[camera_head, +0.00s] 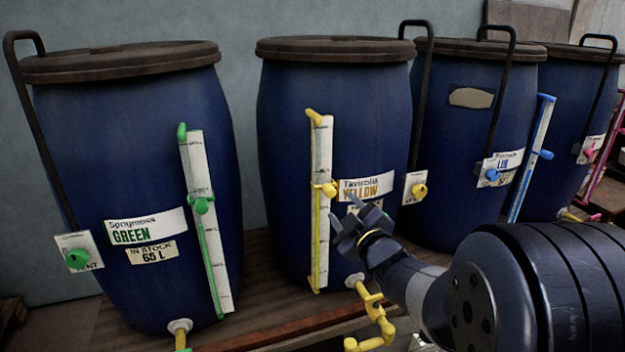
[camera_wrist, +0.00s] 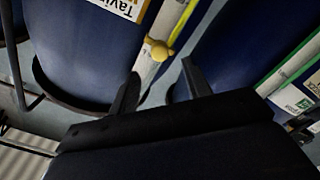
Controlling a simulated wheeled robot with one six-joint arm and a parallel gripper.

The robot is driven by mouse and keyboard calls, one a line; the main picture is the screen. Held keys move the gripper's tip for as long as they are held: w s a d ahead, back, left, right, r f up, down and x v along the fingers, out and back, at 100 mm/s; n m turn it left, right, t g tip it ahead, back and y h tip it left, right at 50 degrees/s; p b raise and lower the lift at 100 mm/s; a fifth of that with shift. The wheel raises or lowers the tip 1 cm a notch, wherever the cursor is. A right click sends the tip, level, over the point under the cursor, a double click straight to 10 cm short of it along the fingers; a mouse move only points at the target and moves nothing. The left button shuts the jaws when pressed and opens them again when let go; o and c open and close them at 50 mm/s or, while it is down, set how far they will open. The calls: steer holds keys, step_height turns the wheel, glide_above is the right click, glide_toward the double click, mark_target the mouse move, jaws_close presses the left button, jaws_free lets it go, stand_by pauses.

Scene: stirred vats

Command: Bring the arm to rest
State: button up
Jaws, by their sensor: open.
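My gripper (camera_head: 352,212) is in front of the lower right side of the yellow-labelled vat (camera_head: 285,130) in the head view. Its jaws are open with nothing between them. In the wrist view, the two fingers of my gripper (camera_wrist: 158,95) point at the gauge strip (camera_wrist: 165,35) with a yellow slider knob (camera_wrist: 160,50). The knob lies beyond the fingertips, and a gap seems to show between them. My arm reaches in from the lower right of the head view.
The green-labelled vat (camera_head: 130,130) stands left, the blue-labelled vat (camera_head: 455,120) right, and another vat (camera_head: 570,110) far right. Dark handles with coloured knobs flank them. A yellow tap (camera_head: 375,310) juts out below my gripper. The vats stand on a wooden platform (camera_head: 260,320).

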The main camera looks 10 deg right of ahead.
mark_target(331, 196)
steer(key=w, duration=0.3)
steer(key=w+a+p, duration=0.1)
steer(key=w, duration=0.2)
steer(key=w+a+p, duration=0.1)
steer(key=w, duration=0.2)
steer(key=shift+w, duration=0.1)
steer(key=shift+w+f, duration=0.1)
steer(key=shift+w, duration=0.4)
steer(key=shift+s, duration=0.15)
